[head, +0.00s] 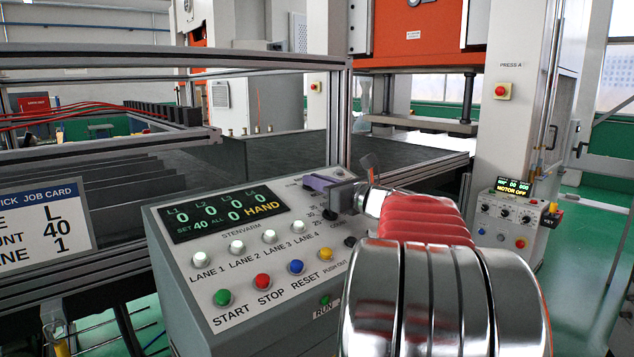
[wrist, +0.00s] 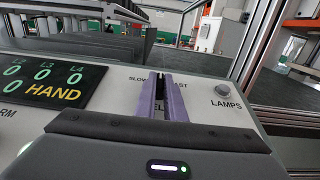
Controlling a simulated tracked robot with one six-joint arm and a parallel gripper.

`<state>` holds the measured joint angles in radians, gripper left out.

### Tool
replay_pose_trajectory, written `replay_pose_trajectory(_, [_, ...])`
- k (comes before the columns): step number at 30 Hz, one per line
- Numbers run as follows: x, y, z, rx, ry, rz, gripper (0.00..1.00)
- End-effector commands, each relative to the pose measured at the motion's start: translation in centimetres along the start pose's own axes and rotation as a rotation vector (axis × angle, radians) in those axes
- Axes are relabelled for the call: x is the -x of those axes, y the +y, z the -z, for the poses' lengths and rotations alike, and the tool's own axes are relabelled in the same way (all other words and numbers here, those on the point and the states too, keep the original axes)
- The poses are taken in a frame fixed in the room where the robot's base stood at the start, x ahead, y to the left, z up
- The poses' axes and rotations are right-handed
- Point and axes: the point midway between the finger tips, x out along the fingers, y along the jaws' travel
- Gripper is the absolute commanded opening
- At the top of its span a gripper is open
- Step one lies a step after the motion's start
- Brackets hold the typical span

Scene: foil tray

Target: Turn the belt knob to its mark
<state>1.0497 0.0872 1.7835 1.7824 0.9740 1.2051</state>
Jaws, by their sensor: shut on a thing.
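The grey control panel (head: 190,262) stands in front of me, with a display that reads HAND. My gripper (wrist: 163,84) has two purple fingers shut at the panel's far right part, between the SLOW and FAST labels in the wrist view. In the head view my gripper (head: 318,182) comes in from the right, low over the panel top. The belt knob is between the fingers and almost wholly hidden by them; its pointer and its mark cannot be made out. Only the letters EL of the label below show between the fingers.
A grey LAMPS button (wrist: 222,89) sits right of the fingers. White lane buttons (head: 235,246) and green, red, blue and yellow buttons lie nearer. A small dial with numbers (head: 328,213) is close under my gripper. A metal frame post (head: 340,130) rises behind the panel.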

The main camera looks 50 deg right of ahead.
Motion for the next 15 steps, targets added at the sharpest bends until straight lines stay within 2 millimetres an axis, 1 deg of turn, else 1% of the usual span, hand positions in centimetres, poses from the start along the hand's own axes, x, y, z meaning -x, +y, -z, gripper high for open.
replay_pose_trajectory(8, [0.08,-0.19,-0.02,0.013,0.0,-0.037,0.0])
replay_pose_trajectory(15, [0.04,-0.48,0.05,0.043,0.001,-0.14,0.0])
